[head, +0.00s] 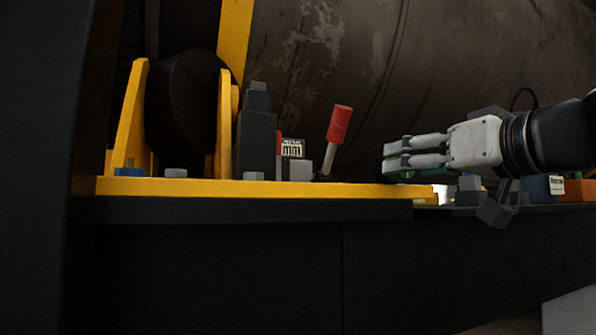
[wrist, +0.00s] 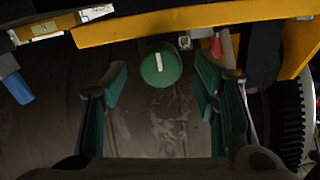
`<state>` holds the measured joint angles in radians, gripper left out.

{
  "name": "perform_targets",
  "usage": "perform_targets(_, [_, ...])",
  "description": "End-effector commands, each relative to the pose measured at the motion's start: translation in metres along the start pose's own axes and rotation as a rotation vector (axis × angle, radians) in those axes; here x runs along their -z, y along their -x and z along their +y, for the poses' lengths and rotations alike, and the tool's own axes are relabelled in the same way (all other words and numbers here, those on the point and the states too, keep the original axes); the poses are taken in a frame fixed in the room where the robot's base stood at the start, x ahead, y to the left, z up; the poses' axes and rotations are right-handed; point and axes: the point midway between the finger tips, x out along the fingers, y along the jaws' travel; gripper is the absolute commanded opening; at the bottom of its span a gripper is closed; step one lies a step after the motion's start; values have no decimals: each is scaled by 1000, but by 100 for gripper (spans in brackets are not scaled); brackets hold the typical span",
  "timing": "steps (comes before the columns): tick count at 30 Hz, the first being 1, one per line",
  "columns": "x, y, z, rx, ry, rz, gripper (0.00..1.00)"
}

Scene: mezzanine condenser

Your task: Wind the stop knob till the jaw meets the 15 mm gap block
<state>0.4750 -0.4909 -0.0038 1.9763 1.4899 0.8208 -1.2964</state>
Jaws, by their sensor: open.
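A round green knob (wrist: 160,66) with a white bar mark on its face shows in the wrist view, which I take to be the stop knob. My gripper (wrist: 161,80) is open, with one green-padded finger on each side of the knob and clear space between. I cannot tell how deep the fingers reach around it. In the head view my gripper (head: 388,158) points left over the right end of the yellow plate, and the knob is not clearly visible. A small block labelled "mm" (head: 292,147) stands on the plate; its number is unreadable. Which part is the jaw is unclear.
A red-handled lever (head: 338,125) stands on the yellow plate (head: 250,188) left of my gripper. A dark stepped block (head: 257,140) and yellow brackets (head: 132,120) are farther left. A large grey drum (head: 350,60) fills the back. A blue cylinder (wrist: 17,87) shows in the wrist view.

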Motion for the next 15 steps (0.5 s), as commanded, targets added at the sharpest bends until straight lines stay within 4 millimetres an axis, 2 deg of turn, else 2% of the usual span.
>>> perform_targets(3, [0, -14, 0, 0, 0, -2, 54])
perform_targets(6, [0, -21, 0, 0, 0, 0, 54])
perform_targets(15, [0, -24, 0, 0, -1, 0, 54])
